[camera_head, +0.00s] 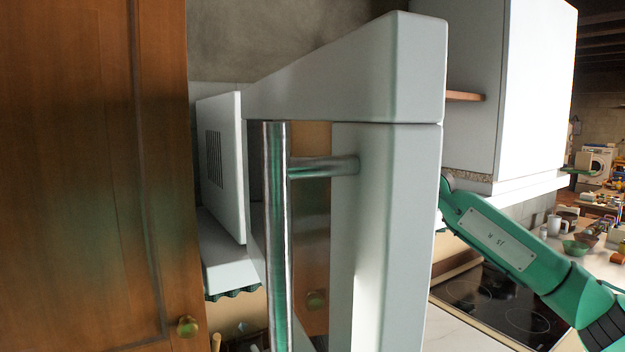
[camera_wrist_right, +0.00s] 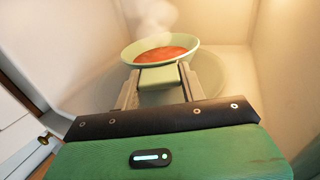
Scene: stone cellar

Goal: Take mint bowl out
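The mint bowl (camera_wrist_right: 133,54) shows in the right wrist view inside a pale-walled microwave interior. It holds red-orange food, and steam rises from it. A blocky mint handle (camera_wrist_right: 158,77) on its near side sits between the fingers of my right gripper (camera_wrist_right: 158,82), with a finger close against each side. A round plate (camera_wrist_right: 212,92) lies below the bowl; I cannot tell whether they touch. In the head view the microwave's open door (camera_head: 385,220) with its metal bar handle (camera_head: 277,230) hides the right gripper and the bowl. My left gripper is out of view.
A brown wooden cabinet door (camera_head: 80,170) fills the left of the head view. A white wall cabinet (camera_head: 535,85) hangs at the right, above a black hob (camera_head: 500,300). A small green bowl (camera_head: 574,248) and other items stand on the far counter.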

